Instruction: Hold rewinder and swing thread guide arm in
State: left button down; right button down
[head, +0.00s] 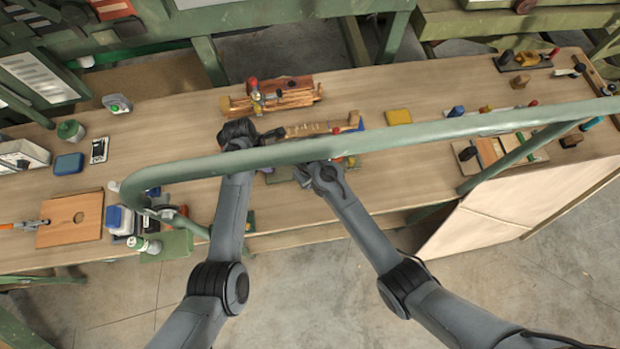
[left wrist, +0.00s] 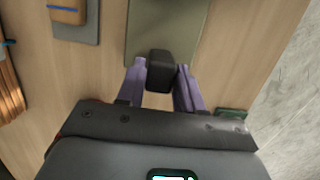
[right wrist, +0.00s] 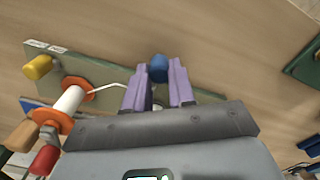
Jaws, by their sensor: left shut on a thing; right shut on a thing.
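The rewinder has a grey-green base plate (right wrist: 118,80) in the right wrist view, with a white spool (right wrist: 69,100) between orange flanges. A thin white thread guide arm (right wrist: 108,87) runs from near the spool toward my right gripper (right wrist: 158,80). That gripper is shut on a blue knob (right wrist: 158,65). My left gripper (left wrist: 160,80) is shut on a black block (left wrist: 158,66) at the end of a grey-green plate (left wrist: 168,28), seemingly the same base. In the head view the green rail and my arms hide most of the rewinder.
A green rail (head: 420,130) crosses in front of the workbench (head: 360,85). A yellow block (head: 398,117) is to the right. Yellow (right wrist: 37,67) and red (right wrist: 44,160) knobs are near the spool.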

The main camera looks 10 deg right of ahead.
jog(key=shift+d+f, duration=0.1)
dwell(0.5)
jog(key=shift+d+n, duration=0.25)
jog(key=shift+n, duration=0.35)
jog(key=n, duration=0.2)
jog(key=d+n, duration=0.1)
jog(key=w+d+n, duration=0.1)
jog(key=n, duration=0.1)
jog(key=shift+n, duration=0.3)
jog(key=shift+d+n, duration=0.2)
jog(key=shift+n, duration=0.4)
jog(key=shift+w, duration=0.1)
jog(key=shift+w+d+n, duration=0.2)
jog(key=shift+d+n, duration=0.05)
jog(key=shift+n, duration=0.45)
jog(key=n, duration=0.2)
jog(key=w+n, duration=0.1)
jog(key=n, duration=0.1)
jog(key=w+d+n, duration=0.1)
jog(key=shift+n, duration=0.4)
jog(key=c, duration=0.9)
grip_release()
jog(key=shift+s+a, duration=0.1)
jog(key=shift+o, duration=0.2)
